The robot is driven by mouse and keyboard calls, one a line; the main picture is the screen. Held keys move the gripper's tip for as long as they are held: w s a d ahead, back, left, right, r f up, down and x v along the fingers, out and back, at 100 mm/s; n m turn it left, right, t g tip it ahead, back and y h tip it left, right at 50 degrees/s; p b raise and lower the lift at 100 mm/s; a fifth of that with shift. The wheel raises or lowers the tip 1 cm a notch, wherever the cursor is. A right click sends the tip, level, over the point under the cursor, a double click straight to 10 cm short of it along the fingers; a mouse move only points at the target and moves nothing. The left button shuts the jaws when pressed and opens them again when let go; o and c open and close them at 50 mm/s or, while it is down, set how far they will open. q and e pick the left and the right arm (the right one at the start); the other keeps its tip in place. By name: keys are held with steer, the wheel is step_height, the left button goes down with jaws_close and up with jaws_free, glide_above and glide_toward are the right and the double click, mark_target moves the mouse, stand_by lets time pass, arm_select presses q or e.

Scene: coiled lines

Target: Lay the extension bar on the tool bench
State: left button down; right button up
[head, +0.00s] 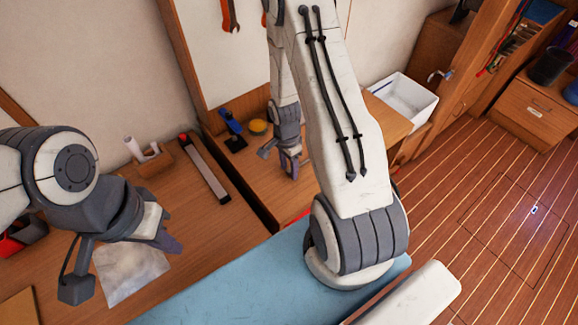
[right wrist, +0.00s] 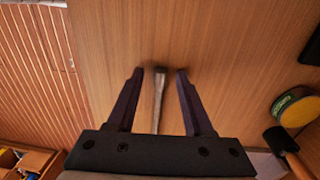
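A slim grey metal bar, apparently the extension bar (right wrist: 159,98), shows in the right wrist view between the fingers of my right gripper (right wrist: 160,73). The fingers are apart, with a gap on each side of the bar. The bar's near end is hidden behind the gripper body. In the head view my right gripper (head: 289,166) is over the wooden bench top (head: 262,185) at the centre, and the bar cannot be made out there. My left gripper (head: 170,240) is over the left bench top (head: 185,220); its finger opening is not clear.
A blue-and-black tool (head: 232,130) and a yellow round tin (head: 257,127) stand left of my right gripper. A long grey strip with a red end (head: 205,170) lies on the left bench. A white bin (head: 405,98) is at the right. A blue padded surface (head: 260,285) is in front.

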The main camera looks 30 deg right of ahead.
steer(key=shift+r, duration=0.15)
step_height(320, 180, up, 11)
steer(key=b, duration=0.2)
steer(key=s+a+r+n, duration=0.1)
steer(key=a+r+n, duration=0.55)
steer(key=a, duration=0.35)
steer(key=s+a+r+n, duration=0.3)
steer(key=s+a+n, duration=0.3)
steer(key=s+n, duration=0.2)
steer(key=s+a+r+n+y, duration=0.1)
steer(key=s+a+r+n, duration=0.3)
steer(key=s+a+n, duration=0.3)
steer(key=s+n, duration=0.1)
steer(key=n, duration=0.2)
steer(key=shift+a+t, duration=0.15)
steer(key=shift+t, duration=0.25)
steer(key=shift+f+b, duration=0.15)
steer(key=shift+b, duration=0.15)
